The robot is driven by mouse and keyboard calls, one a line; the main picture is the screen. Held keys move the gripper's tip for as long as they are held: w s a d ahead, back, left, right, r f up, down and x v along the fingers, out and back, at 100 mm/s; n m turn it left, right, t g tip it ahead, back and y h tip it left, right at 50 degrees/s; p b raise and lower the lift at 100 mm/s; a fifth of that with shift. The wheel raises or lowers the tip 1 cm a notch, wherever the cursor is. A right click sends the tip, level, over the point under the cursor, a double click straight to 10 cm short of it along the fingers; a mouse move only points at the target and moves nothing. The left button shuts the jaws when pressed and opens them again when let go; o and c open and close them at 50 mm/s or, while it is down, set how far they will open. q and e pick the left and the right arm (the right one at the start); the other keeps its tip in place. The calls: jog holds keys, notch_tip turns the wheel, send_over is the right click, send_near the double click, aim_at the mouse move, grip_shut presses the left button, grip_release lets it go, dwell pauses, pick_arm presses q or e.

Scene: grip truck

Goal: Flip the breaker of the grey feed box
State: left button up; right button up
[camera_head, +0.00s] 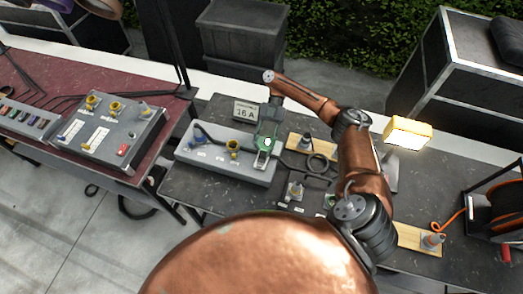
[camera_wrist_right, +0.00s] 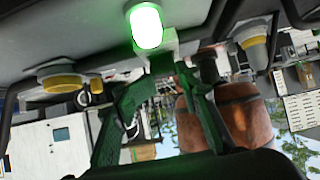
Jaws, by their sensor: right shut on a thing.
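The grey feed box (camera_head: 215,158) lies on the dark table in the middle of the head view, with yellow-rimmed sockets on its top. My right gripper (camera_head: 266,143) is over the right end of the box, beside a glowing green lamp. In the right wrist view the lamp (camera_wrist_right: 147,26) shines bright green on the box face (camera_wrist_right: 75,50). The green fingers of my right gripper (camera_wrist_right: 165,75) are just below it, shut on a small part at the box, which I take as the breaker. The fingers mostly hide that part. My left gripper is not in view.
A sign reading 16 A (camera_head: 246,111) stands behind the box. A grey control panel (camera_head: 110,135) sits on the red table at left. A lit yellow lamp (camera_head: 408,133), wooden boards with connectors and an orange cable reel (camera_head: 497,207) are at right.

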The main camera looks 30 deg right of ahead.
jog(key=shift+s+d+f, duration=0.25)
jog(key=shift+d+f, duration=0.35)
jog(key=shift+c, duration=0.3)
jog(key=o, duration=0.8)
jog(key=shift+o, duration=0.7)
jog(key=shift+w+a+r, duration=0.1)
jog(key=shift+a+r, duration=0.05)
jog(key=shift+w+r, duration=0.1)
jog(key=shift+v, duration=3.7)
